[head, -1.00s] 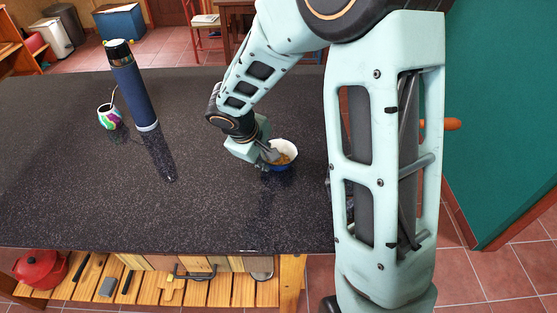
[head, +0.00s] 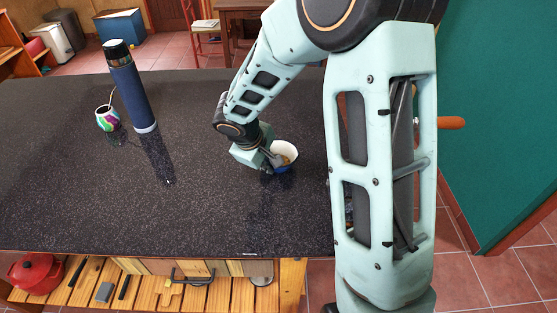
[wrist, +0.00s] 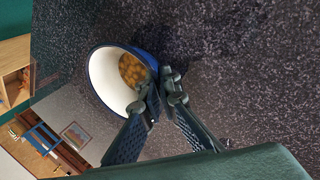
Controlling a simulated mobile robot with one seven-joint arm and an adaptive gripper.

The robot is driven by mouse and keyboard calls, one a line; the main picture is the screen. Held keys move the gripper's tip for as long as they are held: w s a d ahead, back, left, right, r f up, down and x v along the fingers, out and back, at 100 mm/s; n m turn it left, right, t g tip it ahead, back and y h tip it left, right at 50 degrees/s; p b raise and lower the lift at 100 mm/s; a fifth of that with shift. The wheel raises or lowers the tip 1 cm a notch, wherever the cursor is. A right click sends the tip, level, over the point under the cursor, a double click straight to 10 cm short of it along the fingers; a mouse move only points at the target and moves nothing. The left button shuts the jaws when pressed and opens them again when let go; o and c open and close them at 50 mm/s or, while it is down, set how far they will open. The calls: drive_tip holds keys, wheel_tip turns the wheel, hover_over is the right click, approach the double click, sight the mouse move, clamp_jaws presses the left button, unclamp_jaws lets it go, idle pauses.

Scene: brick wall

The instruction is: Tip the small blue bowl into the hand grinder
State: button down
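The small blue bowl (head: 287,150) is blue outside and white inside, with yellow-brown contents. It is at the right part of the dark counter. The bowl (wrist: 103,78) also shows in the wrist view, its mouth facing the camera. My gripper (head: 269,162) is at the bowl's near left side. In the wrist view my gripper (wrist: 158,95) has one finger inside the rim and one outside, closed on the bowl's wall. I cannot tell whether the bowl's base touches the counter. I cannot make out the hand grinder; my arm hides part of the counter's right side.
A tall blue flask (head: 133,92) and a colourful cup with a straw (head: 108,118) stand on the counter (head: 70,180) to the left. The middle of the counter is clear. An orange-brown handle (head: 452,123) shows beside my upper arm; I cannot tell what it belongs to.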

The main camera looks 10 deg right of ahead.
drive_tip(key=shift+r, duration=0.2)
drive_tip(key=shift+r+p, duration=2.55)
drive_tip(key=shift+r, duration=0.85)
